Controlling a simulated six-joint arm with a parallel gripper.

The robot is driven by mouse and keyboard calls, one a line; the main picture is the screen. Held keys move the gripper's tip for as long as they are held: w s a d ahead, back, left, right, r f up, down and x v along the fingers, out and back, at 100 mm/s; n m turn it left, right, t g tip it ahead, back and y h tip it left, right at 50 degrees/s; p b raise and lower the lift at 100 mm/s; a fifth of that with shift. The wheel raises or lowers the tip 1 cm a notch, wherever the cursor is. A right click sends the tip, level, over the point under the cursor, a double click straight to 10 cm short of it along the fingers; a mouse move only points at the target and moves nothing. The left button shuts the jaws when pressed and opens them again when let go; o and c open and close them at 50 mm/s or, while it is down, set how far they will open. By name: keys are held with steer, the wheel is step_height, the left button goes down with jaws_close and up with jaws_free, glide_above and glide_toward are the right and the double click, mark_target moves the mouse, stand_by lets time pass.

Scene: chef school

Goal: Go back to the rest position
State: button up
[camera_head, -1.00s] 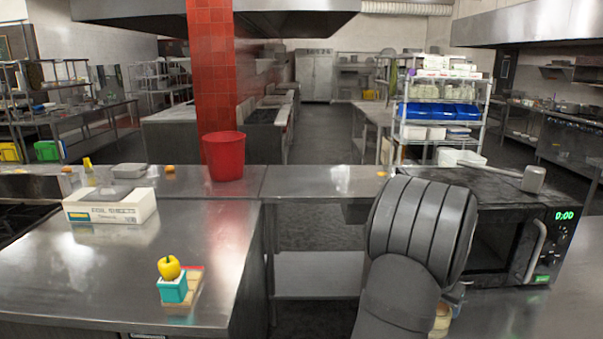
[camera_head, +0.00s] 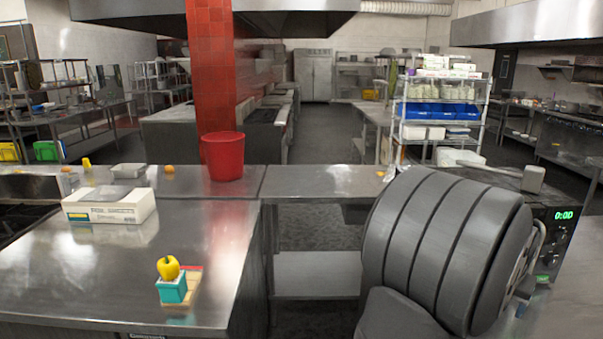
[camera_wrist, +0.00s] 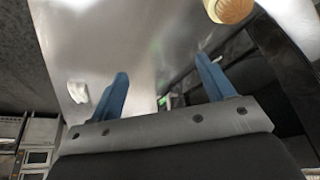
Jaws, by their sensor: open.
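My gripper (camera_wrist: 161,68) shows in the wrist view with its two blue fingers apart and nothing between them. In the head view my large grey arm link fills the lower right, and the gripper is hidden behind it. A yellow apple-like fruit (camera_head: 168,267) sits on a teal block (camera_head: 172,289) on the left steel counter (camera_head: 110,280). The block stands on or against a small wooden piece (camera_head: 193,285).
A black microwave (camera_head: 558,240) with a mallet (camera_head: 533,179) on top stands at right, mostly behind my arm. A red bucket (camera_head: 223,158) and a white box (camera_head: 110,207) stand on the left. A round yellowish thing (camera_wrist: 228,9) is at the wrist view's top edge.

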steer(key=s+d+f+m+g, duration=0.1)
steer(key=s+d+m, duration=0.1)
steer(key=s+d, duration=0.5)
steer(key=s+d+f+m+h, duration=0.1)
steer(key=s+d+m, duration=0.15)
steer(key=d, duration=0.75)
steer(key=s+d+f+m+g, duration=0.1)
steer(key=s+d+f, duration=0.1)
steer(key=s+d, duration=0.55)
steer(key=w+f, duration=0.1)
steer(key=w, duration=0.2)
steer(key=w+d+f, duration=0.1)
steer(key=w+f, duration=0.1)
steer(key=w, duration=0.1)
steer(key=w+d+f, duration=0.1)
steer(key=w, duration=0.2)
steer(key=shift+w+f, duration=0.1)
steer(key=shift+f, duration=0.25)
steer(key=shift+a, duration=0.1)
steer(key=s+r, duration=0.5)
steer(key=s, duration=0.3)
steer(key=w+a+r+n, duration=0.1)
steer(key=w+a, duration=0.6)
steer(key=a, duration=0.1)
steer(key=shift+w+a+r+n+t, duration=0.15)
steer(key=shift+a+r+n+t, duration=0.15)
steer(key=shift+r+n+t, duration=0.1)
